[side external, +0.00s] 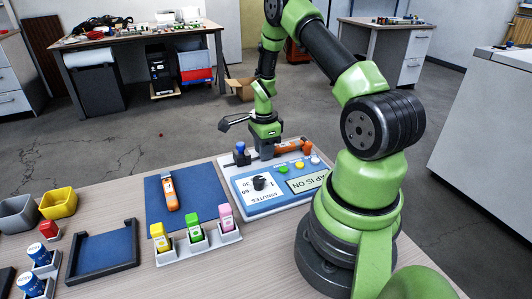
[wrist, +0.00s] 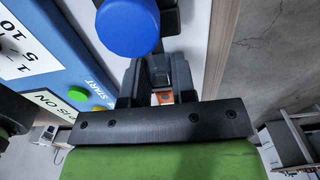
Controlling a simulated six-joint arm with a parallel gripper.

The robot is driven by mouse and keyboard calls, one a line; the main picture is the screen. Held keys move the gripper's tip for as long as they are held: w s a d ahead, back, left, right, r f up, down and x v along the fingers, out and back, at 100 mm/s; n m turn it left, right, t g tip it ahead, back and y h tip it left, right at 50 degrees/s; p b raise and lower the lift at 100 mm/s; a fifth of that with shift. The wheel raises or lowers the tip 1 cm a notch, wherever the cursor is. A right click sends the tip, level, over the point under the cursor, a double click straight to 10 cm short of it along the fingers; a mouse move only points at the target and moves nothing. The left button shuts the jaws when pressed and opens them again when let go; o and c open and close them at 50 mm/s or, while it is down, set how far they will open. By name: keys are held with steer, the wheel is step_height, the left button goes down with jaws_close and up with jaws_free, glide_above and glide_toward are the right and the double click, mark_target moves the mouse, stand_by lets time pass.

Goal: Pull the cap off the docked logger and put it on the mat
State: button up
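The docked logger (side external: 288,148) is an orange body lying in a dock behind the control panel. A small orange patch of it (wrist: 164,98) shows between my fingers in the wrist view. My gripper (side external: 265,152) points down at the left end of this logger. In the wrist view my gripper (wrist: 156,80) has its two dark fingers apart, with something dark grey between their tips. The cap is not clearly visible, and I cannot tell whether the fingers press on it. The blue mat (side external: 154,203) lies left of the panel, with another orange device (side external: 169,193) on it.
The panel (side external: 237,189) has a dial and a display ending "AP IS ON". A blue-topped post (side external: 240,147) stands close left of my gripper; its blue top (wrist: 128,27) is near my fingers. A rack (side external: 192,249) holds yellow, green and pink pieces. The mat is bare around the device.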

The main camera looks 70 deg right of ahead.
steer(key=shift+w+a, duration=0.85)
steer(key=shift+a, duration=0.05)
stand_by(1.0)
steer(key=shift+r, duration=0.1)
steer(key=shift+r, duration=2.7)
steer(key=shift+r, duration=0.1)
